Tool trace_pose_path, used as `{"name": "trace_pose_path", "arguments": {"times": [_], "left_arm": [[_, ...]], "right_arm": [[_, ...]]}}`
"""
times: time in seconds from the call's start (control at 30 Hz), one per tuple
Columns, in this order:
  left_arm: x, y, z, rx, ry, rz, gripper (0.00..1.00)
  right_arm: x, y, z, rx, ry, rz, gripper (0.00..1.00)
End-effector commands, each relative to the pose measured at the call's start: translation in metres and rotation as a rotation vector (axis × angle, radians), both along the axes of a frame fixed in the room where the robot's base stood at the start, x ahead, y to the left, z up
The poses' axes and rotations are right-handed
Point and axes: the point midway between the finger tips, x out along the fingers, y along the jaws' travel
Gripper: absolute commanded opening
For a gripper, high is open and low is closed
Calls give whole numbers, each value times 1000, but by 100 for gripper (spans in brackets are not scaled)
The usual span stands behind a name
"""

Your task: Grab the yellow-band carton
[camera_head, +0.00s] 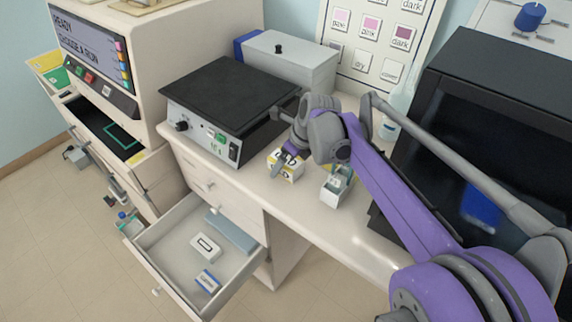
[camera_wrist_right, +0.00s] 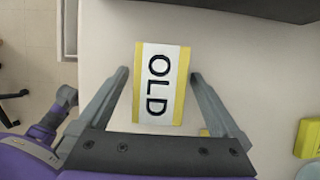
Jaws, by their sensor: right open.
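The yellow-band carton (camera_wrist_right: 149,105), white with yellow side bands and the word OLD, lies between the fingers of my right gripper (camera_wrist_right: 158,76) in the right wrist view. The fingers are open, one on each side of it, with a visible gap on the left and a smaller one on the right. In the head view the carton (camera_head: 291,175) sits on the bench near its front edge, partly covered by my right gripper (camera_head: 281,163). My left gripper is not in view.
A small open box (camera_head: 333,192) stands right of the carton. A black-topped hotplate (camera_head: 225,85) is behind left. An open drawer (camera_head: 160,238) below holds a white box (camera_head: 205,247) and a blue-banded carton (camera_head: 207,281). A dark cabinet (camera_head: 480,130) stands right.

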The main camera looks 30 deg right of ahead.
Motion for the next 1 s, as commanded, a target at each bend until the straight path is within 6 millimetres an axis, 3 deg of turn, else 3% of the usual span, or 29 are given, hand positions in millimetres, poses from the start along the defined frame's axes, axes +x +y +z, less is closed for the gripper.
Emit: {"name": "trace_pose_path", "arguments": {"times": [0.2,0.23,0.7,1.0], "left_arm": [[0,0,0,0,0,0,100],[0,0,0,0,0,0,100],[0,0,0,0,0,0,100],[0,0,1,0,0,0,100]], "right_arm": [[0,0,-1,0,0,0,100],[0,0,-1,0,0,0,96],[0,0,-1,0,0,1,13],[0,0,6,0,-1,1,13]]}}
